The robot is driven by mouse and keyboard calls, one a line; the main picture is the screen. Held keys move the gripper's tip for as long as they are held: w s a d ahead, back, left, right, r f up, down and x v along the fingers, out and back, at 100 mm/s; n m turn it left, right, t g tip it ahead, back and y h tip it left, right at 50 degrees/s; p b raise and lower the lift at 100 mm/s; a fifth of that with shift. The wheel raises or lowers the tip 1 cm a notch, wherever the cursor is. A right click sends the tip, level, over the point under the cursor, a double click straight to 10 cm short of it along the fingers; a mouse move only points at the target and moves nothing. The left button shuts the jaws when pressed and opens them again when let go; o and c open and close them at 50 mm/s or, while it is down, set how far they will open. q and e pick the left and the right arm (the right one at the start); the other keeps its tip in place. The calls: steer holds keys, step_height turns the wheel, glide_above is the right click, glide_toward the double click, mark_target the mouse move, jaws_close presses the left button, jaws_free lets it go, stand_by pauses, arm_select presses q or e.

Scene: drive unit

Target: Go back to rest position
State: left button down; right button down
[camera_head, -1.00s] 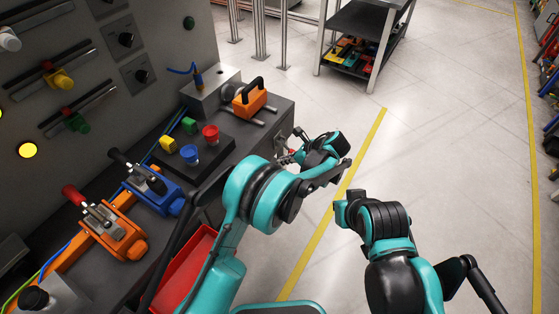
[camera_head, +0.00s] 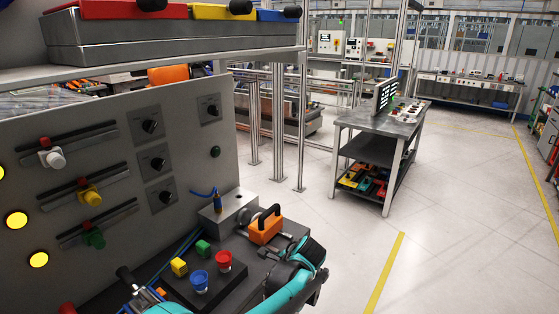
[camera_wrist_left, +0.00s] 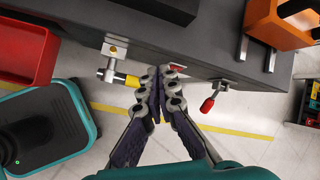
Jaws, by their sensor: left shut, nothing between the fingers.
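My left gripper (camera_wrist_left: 160,92) is shut and empty in the left wrist view, its two fingers together just beside the dark bench edge (camera_wrist_left: 200,62). It appears apart from the bench fittings. In the head view my teal left arm (camera_head: 292,288) comes in from the bottom, beside the bench's right end; its fingertips are hard to make out there. My right arm and gripper are out of view.
The bench carries an orange handled block (camera_head: 265,229) and red (camera_head: 224,261) and blue (camera_head: 199,281) pieces. A red-knobbed lever (camera_wrist_left: 208,104) and a valve (camera_wrist_left: 118,76) project from its edge. A red bin (camera_wrist_left: 25,50) is close by. Open floor (camera_head: 345,245) lies right.

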arm_select(q)
steer(key=s+a+r+n+h, duration=0.3)
steer(key=s+a+r+n, duration=0.55)
steer(key=s+a, duration=0.35)
steer(key=s+a+f+n+t+h, duration=0.1)
steer(key=s+n, duration=0.4)
steer(key=s, duration=0.1)
steer(key=s+a+f+n+t, duration=0.1)
steer(key=s+a+n, duration=0.1)
steer(key=s+n, duration=0.3)
steer(key=shift+s+f+t+h, duration=0.3)
steer(key=shift+s+f+h, duration=0.1)
steer(key=shift+s, duration=0.7)
steer(key=shift+n, duration=0.25)
